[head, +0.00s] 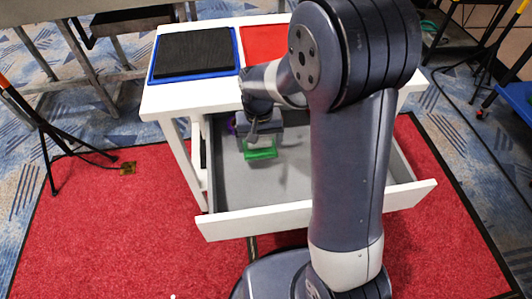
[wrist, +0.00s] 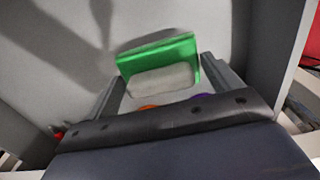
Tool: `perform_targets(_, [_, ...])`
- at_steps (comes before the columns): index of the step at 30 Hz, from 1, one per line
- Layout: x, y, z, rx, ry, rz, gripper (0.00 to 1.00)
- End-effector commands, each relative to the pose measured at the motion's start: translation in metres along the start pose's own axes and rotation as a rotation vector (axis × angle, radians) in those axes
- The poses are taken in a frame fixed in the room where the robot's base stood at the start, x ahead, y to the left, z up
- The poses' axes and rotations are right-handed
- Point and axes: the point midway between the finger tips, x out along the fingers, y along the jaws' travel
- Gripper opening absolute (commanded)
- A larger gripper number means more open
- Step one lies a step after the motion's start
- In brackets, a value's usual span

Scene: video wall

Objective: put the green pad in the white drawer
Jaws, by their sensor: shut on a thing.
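The green pad (head: 260,149) is over the grey floor of the open white drawer (head: 310,219), inside its walls, toward the left. My gripper (head: 258,138) reaches down into the drawer and is shut on the pad. In the wrist view, the pad (wrist: 158,52) shows a green face and a pale grey block between the two fingers (wrist: 165,82). I cannot tell whether the pad touches the drawer floor. My arm hides the right-middle part of the drawer in the head view.
A small purple thing (head: 232,125) shows at the drawer's back left; purple and orange bits show behind the pad in the wrist view. On the white table (head: 165,101) lie a blue-edged black pad (head: 196,53) and a red sheet (head: 263,43). A tripod stands left.

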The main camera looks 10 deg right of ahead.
Motion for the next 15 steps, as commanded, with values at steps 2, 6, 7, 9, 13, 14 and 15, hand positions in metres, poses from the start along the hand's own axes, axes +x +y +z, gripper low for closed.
perform_targets(2, [0.007, 0.000, 0.000, 0.001, 0.000, 0.000, 0.68])
perform_targets(6, [0.020, 0.000, 0.001, 0.001, -0.003, 0.000, 0.68])
perform_targets(7, [0.025, 0.000, 0.001, 0.001, -0.003, 0.000, 0.68])
perform_targets(9, [0.036, 0.000, 0.001, 0.001, -0.004, 0.000, 0.68])
perform_targets(13, [0.045, 0.000, 0.000, 0.001, 0.000, -0.001, 0.65])
perform_targets(14, [0.044, 0.000, 0.000, 0.001, 0.000, -0.001, 0.65])
perform_targets(15, [0.044, 0.000, 0.000, 0.001, 0.000, -0.001, 0.65])
